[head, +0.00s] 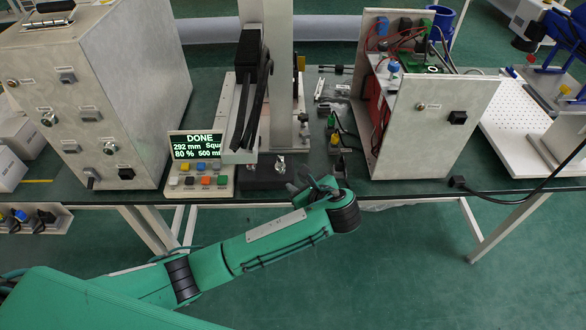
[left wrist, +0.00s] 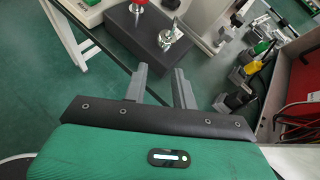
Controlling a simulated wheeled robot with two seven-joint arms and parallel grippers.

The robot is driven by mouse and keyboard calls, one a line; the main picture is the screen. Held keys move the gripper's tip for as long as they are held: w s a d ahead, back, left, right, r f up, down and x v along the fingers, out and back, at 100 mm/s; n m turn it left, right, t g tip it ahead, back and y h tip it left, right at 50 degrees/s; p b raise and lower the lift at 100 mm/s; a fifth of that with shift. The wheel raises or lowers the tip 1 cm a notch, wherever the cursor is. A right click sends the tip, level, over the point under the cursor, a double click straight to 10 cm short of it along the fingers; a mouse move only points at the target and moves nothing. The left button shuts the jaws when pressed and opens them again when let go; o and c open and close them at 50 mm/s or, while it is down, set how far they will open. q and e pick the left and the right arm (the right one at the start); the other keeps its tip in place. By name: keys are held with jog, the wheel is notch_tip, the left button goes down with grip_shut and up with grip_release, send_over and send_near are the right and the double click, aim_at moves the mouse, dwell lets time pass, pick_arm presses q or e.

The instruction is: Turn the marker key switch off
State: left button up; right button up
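Round silver fittings that could be key switches sit on the left grey cabinet (head: 132,100), one at its middle (head: 49,119), and another on the right grey panel (head: 421,106). Their labels are too small to read, so I cannot tell which is the marker key switch. A dark block (left wrist: 150,40) carries a shiny silver part (left wrist: 172,35); the block also shows in the head view (head: 255,178). My left gripper (head: 308,186) is just in front of the bench edge near this block. In the left wrist view its fingers (left wrist: 160,69) are apart with nothing between them. My right gripper is not in view.
A small display (head: 195,145) reads "DONE" above coloured buttons. A column machine (head: 280,60) stands behind the block. Small connectors (head: 335,130) lie to its right. A black cable crosses the right bench edge. The floor in front is clear.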

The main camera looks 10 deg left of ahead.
aim_at(281, 159)
pick_arm(q)
notch_tip(281, 159, up, 4)
jog(key=d+m+t+y, duration=0.1)
jog(key=m, duration=0.1)
jog(key=x, duration=1.3)
jog(key=shift+w+a+f+p, duration=0.15)
jog(key=shift+w+a+p, duration=0.05)
jog(key=shift+w+p, duration=0.1)
grip_shut()
